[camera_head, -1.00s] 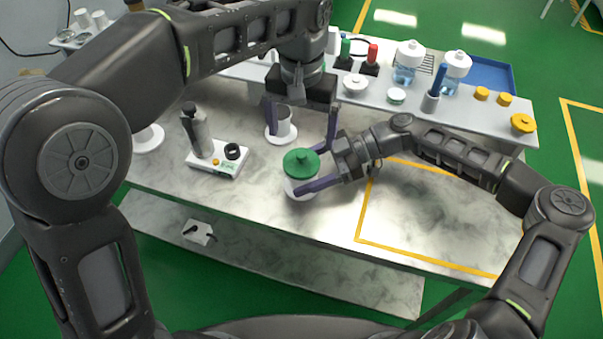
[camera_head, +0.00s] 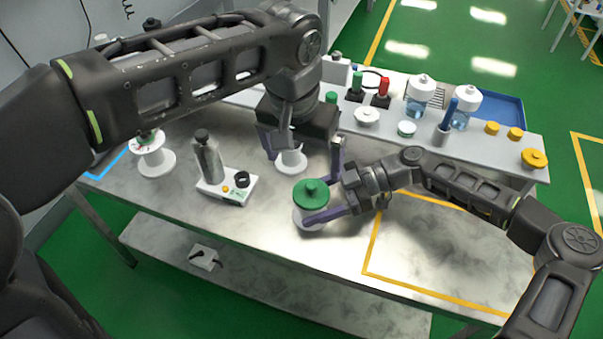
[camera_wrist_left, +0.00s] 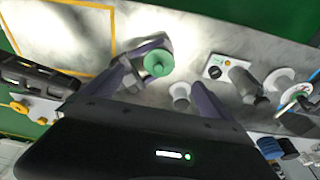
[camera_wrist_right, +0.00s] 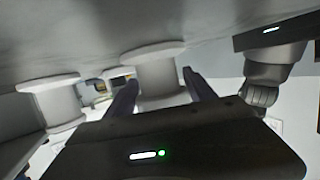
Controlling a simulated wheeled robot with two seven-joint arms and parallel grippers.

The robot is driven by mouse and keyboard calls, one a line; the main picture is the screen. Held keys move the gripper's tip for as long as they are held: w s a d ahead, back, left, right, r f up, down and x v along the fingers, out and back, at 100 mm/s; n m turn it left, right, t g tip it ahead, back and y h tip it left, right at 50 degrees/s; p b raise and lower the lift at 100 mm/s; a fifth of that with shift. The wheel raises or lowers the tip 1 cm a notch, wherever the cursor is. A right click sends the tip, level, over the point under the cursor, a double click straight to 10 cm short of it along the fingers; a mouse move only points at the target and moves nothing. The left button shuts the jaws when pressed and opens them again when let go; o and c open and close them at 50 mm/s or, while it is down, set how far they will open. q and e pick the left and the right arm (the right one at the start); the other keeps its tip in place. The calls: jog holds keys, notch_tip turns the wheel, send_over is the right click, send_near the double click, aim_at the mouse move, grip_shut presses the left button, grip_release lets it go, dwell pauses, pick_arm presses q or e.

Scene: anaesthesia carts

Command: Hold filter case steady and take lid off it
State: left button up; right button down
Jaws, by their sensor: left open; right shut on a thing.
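The filter case (camera_head: 309,219) is a white round body with a green knobbed lid (camera_head: 311,192) on top. It stands upright on the metal table. My right gripper (camera_head: 322,204) is shut on the white body from the right; in the right wrist view the body (camera_wrist_right: 155,72) sits between its fingers. My left gripper (camera_head: 302,160) is open and empty, pointing down just behind the lid, not touching it as far as I see. In the left wrist view the green lid (camera_wrist_left: 158,63) lies near one finger, beyond the open jaws.
A white spool-shaped holder (camera_head: 291,162) stands right by my left gripper. A grey bottle on a white base (camera_head: 227,190) is to the left. A raised shelf (camera_head: 400,128) with jars and yellow caps runs behind. The yellow-outlined area (camera_head: 430,245) at right is clear.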

aim_at(310, 195)
pick_arm(q)
jog(key=s+f+t, duration=0.1)
jog(key=s+t, duration=0.1)
jog(key=shift+a+f+n+t+h, duration=0.15)
jog(key=shift+f+n+t+h, duration=0.15)
jog(key=shift+f, duration=0.05)
jog(key=shift+f, duration=0.1)
jog(key=x, duration=1.2)
jog(key=shift+s, duration=0.1)
jog(key=shift+c, duration=0.3)
jog(key=c, duration=1.6)
